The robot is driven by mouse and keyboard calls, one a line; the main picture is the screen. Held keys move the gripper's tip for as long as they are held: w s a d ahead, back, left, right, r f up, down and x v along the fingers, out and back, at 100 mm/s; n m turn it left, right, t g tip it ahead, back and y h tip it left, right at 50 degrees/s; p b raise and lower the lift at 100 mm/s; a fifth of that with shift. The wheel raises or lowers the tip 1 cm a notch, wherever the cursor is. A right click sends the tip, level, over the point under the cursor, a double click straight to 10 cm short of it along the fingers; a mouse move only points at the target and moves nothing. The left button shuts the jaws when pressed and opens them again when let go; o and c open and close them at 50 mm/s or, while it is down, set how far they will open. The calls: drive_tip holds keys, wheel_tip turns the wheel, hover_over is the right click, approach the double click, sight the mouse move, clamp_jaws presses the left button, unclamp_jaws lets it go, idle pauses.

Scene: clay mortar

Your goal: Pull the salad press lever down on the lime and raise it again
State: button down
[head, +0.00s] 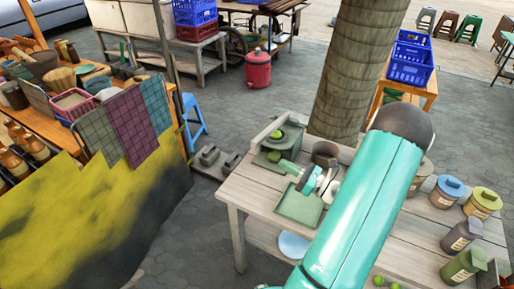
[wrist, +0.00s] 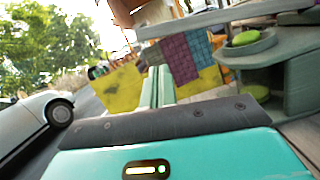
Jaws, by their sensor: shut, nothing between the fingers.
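The grey-green salad press (wrist: 297,75) stands at the right of the wrist view. A green lime (wrist: 245,38) sits in its round cup. A grey-green bar (wrist: 225,17), seemingly the lever, crosses above the lime, raised clear of it. In the head view the lime (head: 277,135) shows at the back left of the wooden table (head: 238,190). My gripper (head: 291,167) is shut and empty, in front of the press in the head view. In the wrist view its pale green fingers (wrist: 157,88) point forward, left of the cup and below the bar. I see no contact with the lever.
A green tray (head: 298,207) lies near my gripper. A dark pot (head: 325,154) stands behind it. Lidded jars (head: 447,192) line the table's right side. A tree trunk (head: 345,70) rises behind the table.

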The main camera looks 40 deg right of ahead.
drive_tip(key=x, duration=0.9)
drive_tip(key=shift+w+d, duration=0.2)
drive_tip(key=shift+r, duration=0.15)
drive_tip(key=shift+r, duration=0.1)
drive_tip(key=w+d+r+m+h, duration=0.2)
drive_tip(key=d+r+m, duration=0.4)
drive_tip(key=r, duration=0.4)
drive_tip(key=w+d+r+m+h, duration=0.2)
drive_tip(key=d+r+m, duration=0.5)
drive_tip(key=r, duration=0.3)
drive_tip(key=shift+w+d+r+g, duration=0.2)
drive_tip(key=shift+w+g, duration=0.1)
drive_tip(key=shift+w, duration=0.05)
